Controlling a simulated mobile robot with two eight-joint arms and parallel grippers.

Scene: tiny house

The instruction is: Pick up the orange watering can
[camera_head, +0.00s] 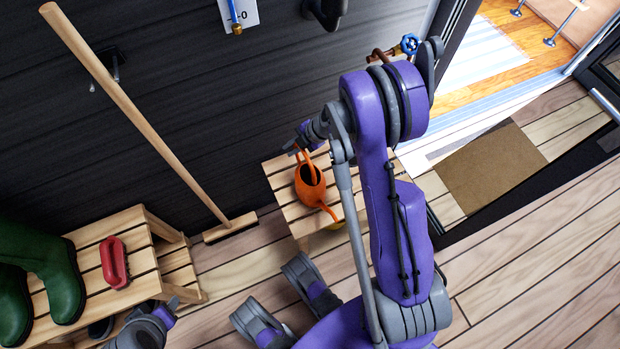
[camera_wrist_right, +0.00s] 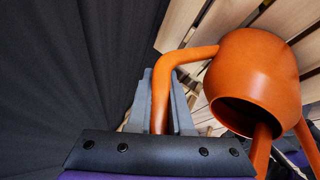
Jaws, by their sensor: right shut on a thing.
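The orange watering can (camera_head: 310,187) is at the small slatted wooden table (camera_head: 283,172) beside the dark wall; I cannot tell whether it touches the slats. My right gripper (camera_head: 303,146) is at the can's far end, partly hidden by my own arm. In the right wrist view the gripper (camera_wrist_right: 161,100) is shut on the can's curved orange handle (camera_wrist_right: 160,92), with the round body (camera_wrist_right: 255,75) to the right and its dark opening facing the camera. What looks like my left gripper (camera_head: 145,330) shows at the lower left edge; its fingers are unclear.
A slatted bench (camera_head: 140,225) at left holds green boots (camera_head: 55,270) and a red brush (camera_head: 113,262). A broom (camera_head: 140,115) leans on the wall. A brown doormat (camera_head: 490,168) lies by the open doorway at right. The wooden floor (camera_head: 540,270) at lower right is clear.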

